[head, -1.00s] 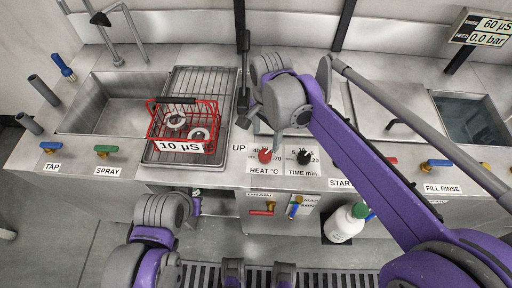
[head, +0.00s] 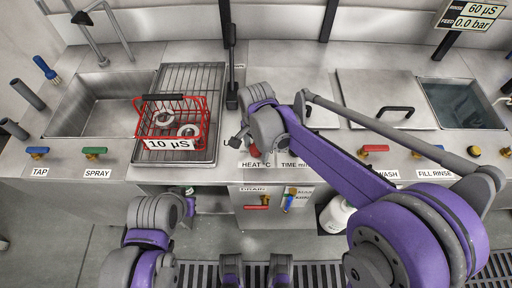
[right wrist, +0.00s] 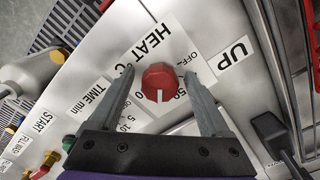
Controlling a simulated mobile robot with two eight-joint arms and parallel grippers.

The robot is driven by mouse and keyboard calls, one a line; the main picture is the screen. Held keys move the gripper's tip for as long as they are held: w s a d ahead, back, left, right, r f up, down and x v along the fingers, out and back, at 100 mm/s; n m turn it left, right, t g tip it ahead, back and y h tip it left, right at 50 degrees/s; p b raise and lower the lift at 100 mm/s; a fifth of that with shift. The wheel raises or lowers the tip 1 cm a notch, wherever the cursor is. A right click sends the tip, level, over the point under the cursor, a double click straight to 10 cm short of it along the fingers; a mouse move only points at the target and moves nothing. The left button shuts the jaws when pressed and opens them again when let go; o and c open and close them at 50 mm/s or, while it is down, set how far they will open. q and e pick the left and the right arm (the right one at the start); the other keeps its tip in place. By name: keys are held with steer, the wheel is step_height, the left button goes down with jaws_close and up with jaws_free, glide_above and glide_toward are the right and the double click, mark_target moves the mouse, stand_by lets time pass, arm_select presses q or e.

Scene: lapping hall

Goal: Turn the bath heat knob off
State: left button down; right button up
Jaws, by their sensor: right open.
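The bath heat knob (right wrist: 160,82) is red with a white pointer line, on the panel by the "HEAT °C" label. In the right wrist view it sits between the fingers of my open right gripper (right wrist: 162,92), with a gap visible on each side. In the head view the knob (head: 255,150) is mostly hidden behind my right gripper (head: 246,138). The scale is partly covered; "OFF" and "50" show near the knob. My left arm shows at the lower left of the head view, but I cannot make out its fingers.
A red wire basket (head: 205,122) tagged "10 µS" stands on the rack left of my right arm. The black "UP" lever (head: 231,80) rises behind the gripper. The TIME knob is hidden by my arm in the head view. Drain valves (head: 262,200) sit below the panel.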

jaws_close()
stand_by(0.3)
steer(key=shift+n, duration=0.3)
steer(key=n, duration=1.1)
steer(key=shift+n+b, duration=0.3)
steer(key=shift+b, duration=0.05)
steer(key=n, duration=0.6)
steer(key=shift+d, duration=0.1)
steer(key=n, duration=0.5)
steer(key=shift+n+b, duration=0.3)
steer(key=shift+b, duration=0.05)
